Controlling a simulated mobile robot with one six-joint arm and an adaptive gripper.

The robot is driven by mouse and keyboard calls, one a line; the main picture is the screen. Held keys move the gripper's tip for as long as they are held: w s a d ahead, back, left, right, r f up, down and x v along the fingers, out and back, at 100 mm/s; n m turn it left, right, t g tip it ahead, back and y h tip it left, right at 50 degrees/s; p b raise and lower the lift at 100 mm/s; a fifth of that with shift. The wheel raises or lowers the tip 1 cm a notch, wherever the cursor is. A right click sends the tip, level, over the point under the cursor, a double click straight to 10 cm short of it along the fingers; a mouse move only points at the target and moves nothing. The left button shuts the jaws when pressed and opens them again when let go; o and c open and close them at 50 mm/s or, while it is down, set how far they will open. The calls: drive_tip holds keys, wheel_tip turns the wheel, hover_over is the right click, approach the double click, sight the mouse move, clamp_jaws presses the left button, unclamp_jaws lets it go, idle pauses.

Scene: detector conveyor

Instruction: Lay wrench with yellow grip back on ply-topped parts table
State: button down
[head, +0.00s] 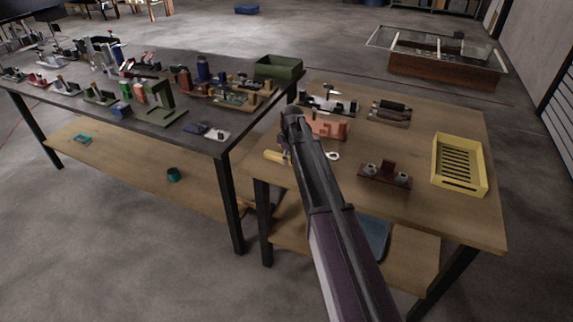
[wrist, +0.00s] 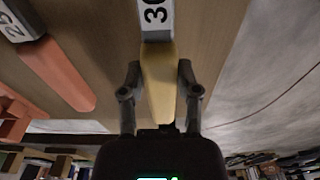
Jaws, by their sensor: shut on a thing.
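The wrench with the yellow grip (wrist: 158,92) is between the two fingers of my gripper (wrist: 159,75), which is shut on the grip. Its grey shank with a number label (wrist: 155,14) runs out of the top of the wrist view. In the head view, its yellow grip (head: 276,156) shows left of my arm, over the near left part of the ply-topped parts table (head: 460,212). A pale ring (head: 333,155) shows right of the arm; I cannot tell if it is the wrench's end. My arm hides the gripper there. Whether the wrench touches the tabletop is unclear.
An orange-gripped tool (wrist: 58,75) lies left of the wrench in the wrist view. The parts table also holds an orange block (head: 328,128), a dark red fixture (head: 386,175) and a yellow slotted tray (head: 440,150). A crowded dark bench (head: 180,128) adjoins on the left.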

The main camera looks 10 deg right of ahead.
drive_tip(key=shift+f+b, duration=0.6)
drive_tip(key=shift+f, duration=0.35)
drive_tip(key=shift+f, duration=0.15)
drive_tip(key=shift+c, duration=1.6)
unclamp_jaws()
drive_tip(key=shift+r, duration=0.2)
drive_tip(key=r+p, duration=0.8)
drive_tip(key=d+r+p, duration=0.1)
drive_tip(key=r+p, duration=0.3)
drive_tip(key=shift+s, duration=0.3)
drive_tip(key=shift+s, duration=0.15)
